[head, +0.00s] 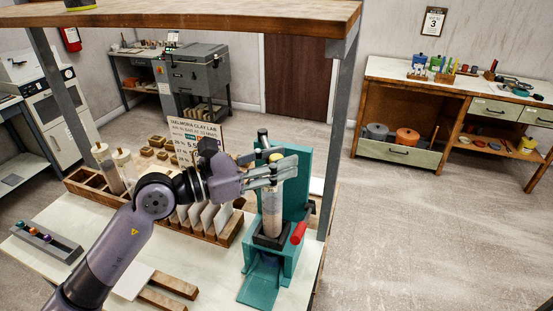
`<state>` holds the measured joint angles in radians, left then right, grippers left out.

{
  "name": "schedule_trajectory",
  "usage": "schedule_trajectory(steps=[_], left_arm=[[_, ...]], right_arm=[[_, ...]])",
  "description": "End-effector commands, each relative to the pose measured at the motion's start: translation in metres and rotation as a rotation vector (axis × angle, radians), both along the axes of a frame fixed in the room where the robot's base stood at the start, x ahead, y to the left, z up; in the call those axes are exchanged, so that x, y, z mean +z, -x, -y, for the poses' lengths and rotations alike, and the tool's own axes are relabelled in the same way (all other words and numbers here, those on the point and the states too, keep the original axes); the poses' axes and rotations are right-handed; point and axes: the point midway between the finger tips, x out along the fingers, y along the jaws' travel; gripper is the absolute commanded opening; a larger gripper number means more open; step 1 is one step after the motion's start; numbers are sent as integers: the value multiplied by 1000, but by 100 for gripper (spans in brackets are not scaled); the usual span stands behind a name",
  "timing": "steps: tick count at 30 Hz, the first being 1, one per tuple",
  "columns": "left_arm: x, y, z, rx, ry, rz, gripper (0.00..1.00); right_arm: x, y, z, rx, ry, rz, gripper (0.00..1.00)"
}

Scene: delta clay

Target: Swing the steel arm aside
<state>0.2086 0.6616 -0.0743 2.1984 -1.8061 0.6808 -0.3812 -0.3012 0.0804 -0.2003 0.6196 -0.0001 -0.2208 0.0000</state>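A teal press (302,165) stands at the right end of the white bench, with a red-handled lever on its right side. A clear, clay-coloured cylinder (272,212) stands upright in its dark holder. Grey metal pieces lie across the top of the cylinder; I cannot tell which are the steel arm and which are my fingers. A dark knob (262,135) stands up just behind them. My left gripper (272,170) reaches in from the left to the press top, at that metal. Whether it touches or grips the steel arm is unclear. My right gripper is out of view.
A wooden rack (225,233) with white cards and a sign (196,138) stand left of the press. Two clear cylinders (107,165) stand further left. A wooden shelf (215,14) on metal posts hangs over the bench. Wooden strips (175,285) lie at the front.

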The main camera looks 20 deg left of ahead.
Motion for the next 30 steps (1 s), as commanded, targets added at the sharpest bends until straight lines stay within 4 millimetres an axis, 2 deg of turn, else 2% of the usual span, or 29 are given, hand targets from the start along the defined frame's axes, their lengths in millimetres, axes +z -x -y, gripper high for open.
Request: schedule_trajectory(steps=[2, 15, 30], left_arm=[[0, 0, 0, 0, 0, 0, 29], [0, 0, 0, 1, -1, 1, 0], [0, 0, -1, 1, -4, 3, 0]], right_arm=[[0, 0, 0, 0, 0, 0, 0], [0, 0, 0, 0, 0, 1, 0], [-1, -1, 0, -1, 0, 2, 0]])
